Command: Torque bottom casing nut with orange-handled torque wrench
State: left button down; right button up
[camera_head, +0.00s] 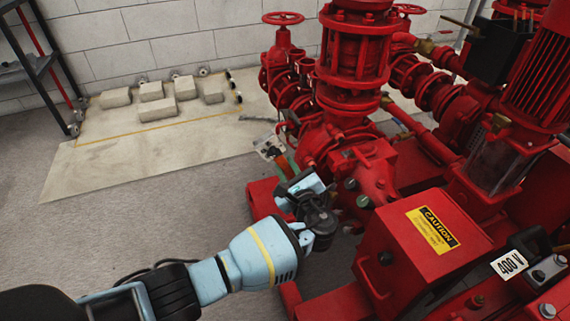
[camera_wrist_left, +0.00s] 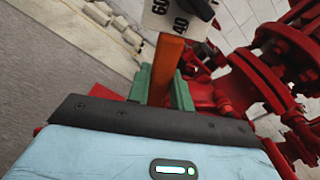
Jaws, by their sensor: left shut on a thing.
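The torque wrench's orange handle (camera_wrist_left: 166,72) stands between the green fingers of my left gripper (camera_wrist_left: 160,90) in the wrist view. The gripper is shut on it. A white scale plate (camera_wrist_left: 178,16) marked 60 and 40 sits beyond the handle. In the head view, my left gripper (camera_head: 287,166) and the orange handle (camera_head: 274,156) are left of the red pump casing (camera_head: 366,166), with the scale plate (camera_head: 268,147) beyond. I cannot tell whether the wrench touches a nut. Fastener heads show on the casing, but I cannot tell which is the bottom nut. My right gripper is not in view.
A red box with a yellow caution label (camera_head: 432,229) stands right of my left wrist. Red valves and pipes (camera_head: 358,50) rise behind the wrench. Pale blocks (camera_head: 158,108) lie on a beige slab at back left. The grey floor (camera_head: 110,235) at left is clear.

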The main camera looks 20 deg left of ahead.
pick_arm(q)
jog(key=shift+p+v, duration=0.45)
jog(key=shift+v, duration=0.7)
jog(key=shift+a, duration=0.15)
jog(key=shift+w+a+f+n+b, duration=0.15)
jog(key=shift+w+a+n, duration=0.1)
jog(key=shift+a, duration=0.3)
jog(key=shift+w+a+f+n+b, duration=0.1)
jog(key=shift+w+a+n+b, duration=0.1)
jog(key=shift+a, duration=0.3)
jog(key=shift+b+x, duration=0.35)
jog(key=shift+x, duration=1.05)
jog(key=shift+s+a+f+n, duration=0.25)
jog(key=shift+s+a+f, duration=0.05)
jog(key=shift+s, duration=0.1)
dwell(0.6)
jog(key=shift+s+d, duration=0.1)
jog(key=shift+p+v, duration=1.1)
jog(key=shift+v, duration=1.3)
